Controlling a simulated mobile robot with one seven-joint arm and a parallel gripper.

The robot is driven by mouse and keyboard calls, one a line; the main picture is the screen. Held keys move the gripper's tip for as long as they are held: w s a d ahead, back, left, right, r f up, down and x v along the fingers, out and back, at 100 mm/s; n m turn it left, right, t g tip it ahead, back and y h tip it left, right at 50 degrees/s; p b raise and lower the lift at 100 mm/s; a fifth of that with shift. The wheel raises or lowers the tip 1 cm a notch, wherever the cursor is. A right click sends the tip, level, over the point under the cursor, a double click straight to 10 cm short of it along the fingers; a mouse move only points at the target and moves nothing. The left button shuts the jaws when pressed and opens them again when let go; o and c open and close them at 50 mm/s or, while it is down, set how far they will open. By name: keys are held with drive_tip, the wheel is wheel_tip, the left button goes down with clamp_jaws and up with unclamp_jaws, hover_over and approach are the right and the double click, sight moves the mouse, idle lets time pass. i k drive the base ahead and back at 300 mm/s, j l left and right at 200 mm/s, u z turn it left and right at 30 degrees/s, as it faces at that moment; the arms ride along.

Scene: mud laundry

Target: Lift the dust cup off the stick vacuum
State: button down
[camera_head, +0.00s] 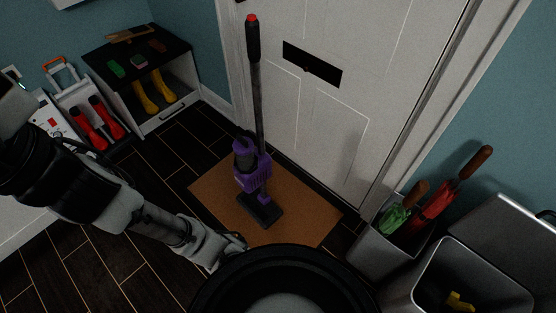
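The stick vacuum (254,172) stands upright on a brown doormat in front of the white door. It has a purple body, a long dark tube, a black handle with a red top and a flat dark floor head. The dust cup (246,158) appears to be the dark grey cylinder on the left of the purple body, and it sits on the vacuum. My gripper (238,243) is low in front of the mat, left of and nearer than the floor head, apart from the vacuum. Its fingers are small and dark, so their opening is unclear.
The doormat (220,194) lies on dark floor tiles. A bin with green and red umbrellas (436,205) and an open grey bin (475,268) stand at right. A shelf with yellow boots (152,92) is at back left, beside a rack with red items (95,122).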

sight(243, 147)
drive_tip(key=u, duration=0.3)
drive_tip(key=i+j+u, duration=0.5)
drive_tip(key=i+u, duration=0.15)
drive_tip(key=i, duration=0.25)
